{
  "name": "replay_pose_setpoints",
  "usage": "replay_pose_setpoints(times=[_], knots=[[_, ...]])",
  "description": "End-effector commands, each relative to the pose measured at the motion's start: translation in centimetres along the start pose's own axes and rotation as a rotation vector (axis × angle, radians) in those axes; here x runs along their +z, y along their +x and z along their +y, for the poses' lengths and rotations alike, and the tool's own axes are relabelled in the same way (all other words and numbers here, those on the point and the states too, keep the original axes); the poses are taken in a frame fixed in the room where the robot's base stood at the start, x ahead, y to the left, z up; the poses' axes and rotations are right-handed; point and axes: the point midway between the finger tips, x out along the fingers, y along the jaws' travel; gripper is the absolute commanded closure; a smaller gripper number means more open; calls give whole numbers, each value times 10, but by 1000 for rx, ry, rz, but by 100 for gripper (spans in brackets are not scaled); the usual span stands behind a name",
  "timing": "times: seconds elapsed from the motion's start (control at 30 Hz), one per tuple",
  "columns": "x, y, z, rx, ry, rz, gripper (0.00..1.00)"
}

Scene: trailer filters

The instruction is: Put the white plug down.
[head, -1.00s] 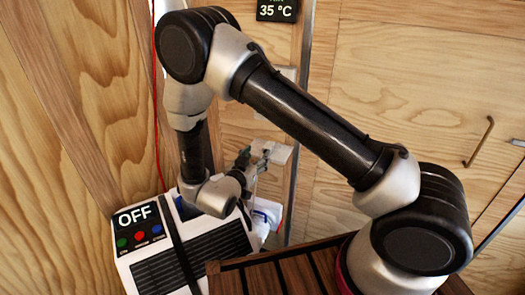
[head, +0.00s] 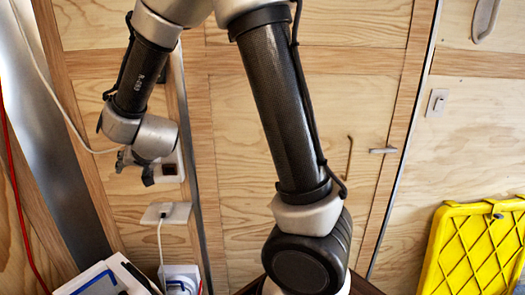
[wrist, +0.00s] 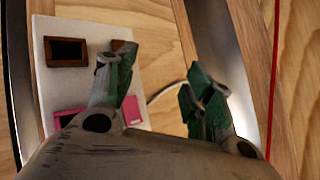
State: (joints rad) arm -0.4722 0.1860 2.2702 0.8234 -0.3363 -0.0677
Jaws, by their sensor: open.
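My gripper (head: 135,170) is beside a white wall panel (head: 168,160) in the head view, partly hidden by my own wrist. In the wrist view, my gripper (wrist: 160,97) has its green-padded fingers spread, with no plug visible between them. The wall panel (wrist: 50,85) there bears dark brown sockets and a pink part. Below my gripper in the head view is a white block (head: 165,212) with a white cable hanging from it. I cannot tell whether this block is the white plug.
A white cable (head: 60,95) runs from the upper left towards my wrist. A red cable (head: 20,200) hangs at the far left. White equipment (head: 105,278) stands at the lower left. A yellow crate (head: 480,245) is at the right. Wooden walls and doors stand behind.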

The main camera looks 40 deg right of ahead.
Motion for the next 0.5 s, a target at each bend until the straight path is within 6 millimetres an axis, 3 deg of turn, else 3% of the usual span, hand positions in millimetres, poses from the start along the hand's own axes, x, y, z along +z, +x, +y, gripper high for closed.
replay_pose_setpoints(times=[0.03, 0.07, 0.2, 0.4, 0.5], knots=[[-16, -28, 5, -37, -18, -37, 47], [-21, -44, 8, -54, -37, -67, 47], [-30, -125, 43, -80, -154, -205, 47], [-10, -244, 125, 41, -314, -376, 47], [5, -290, 162, 131, -359, -441, 47]])
